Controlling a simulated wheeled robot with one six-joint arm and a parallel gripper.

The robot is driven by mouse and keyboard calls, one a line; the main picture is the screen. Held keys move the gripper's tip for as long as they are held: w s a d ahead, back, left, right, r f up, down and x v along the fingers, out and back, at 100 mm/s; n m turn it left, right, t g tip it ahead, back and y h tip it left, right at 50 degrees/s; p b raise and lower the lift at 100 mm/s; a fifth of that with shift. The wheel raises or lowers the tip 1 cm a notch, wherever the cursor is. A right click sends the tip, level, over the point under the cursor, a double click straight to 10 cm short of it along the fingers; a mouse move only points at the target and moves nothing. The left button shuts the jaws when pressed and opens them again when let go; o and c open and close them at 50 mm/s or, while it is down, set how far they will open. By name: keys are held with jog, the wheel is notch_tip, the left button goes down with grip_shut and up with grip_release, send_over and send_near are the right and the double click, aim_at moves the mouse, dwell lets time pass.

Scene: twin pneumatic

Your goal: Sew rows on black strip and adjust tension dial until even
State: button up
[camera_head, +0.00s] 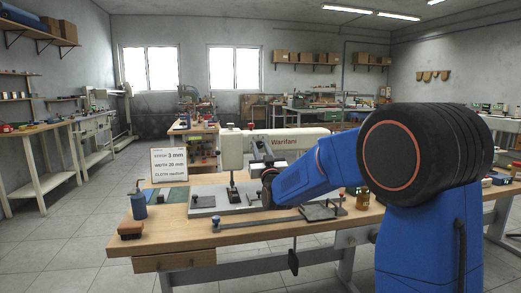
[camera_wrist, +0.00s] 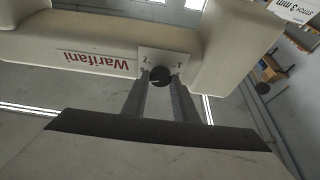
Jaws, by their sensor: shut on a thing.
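The cream sewing machine marked Warifani (camera_head: 283,143) stands on the wooden workbench, and its body (camera_wrist: 85,50) fills the upper part of the wrist view. The black tension dial (camera_wrist: 160,75) sits on a white numbered plate (camera_wrist: 165,60) on the machine. My gripper (camera_wrist: 160,85) is shut on the dial, with one finger on each side. In the head view, my blue arm reaches to the machine and hides part of it; the fingertips are not clear there. I cannot make out the black strip or any sewn rows.
A sign (camera_head: 169,163) reading 3 mm, 20 mm and medium stands behind the bench's left part. A metal bar (camera_head: 262,221) lies along the front.

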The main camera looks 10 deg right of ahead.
jog(key=n+y, duration=0.2)
jog(key=n, duration=0.2)
jog(key=n+g+y, duration=0.1)
jog(key=n+y, duration=0.1)
jog(key=n, duration=0.2)
jog(key=shift+d+n+y, duration=0.2)
jog(key=shift+n+y, duration=0.1)
jog(key=shift+n, duration=0.4)
jog(key=o, duration=1.1)
jog(key=shift+c, duration=0.2)
jog(key=v, duration=1.7)
jog(key=shift+s, duration=0.25)
jog(key=shift+d, duration=0.15)
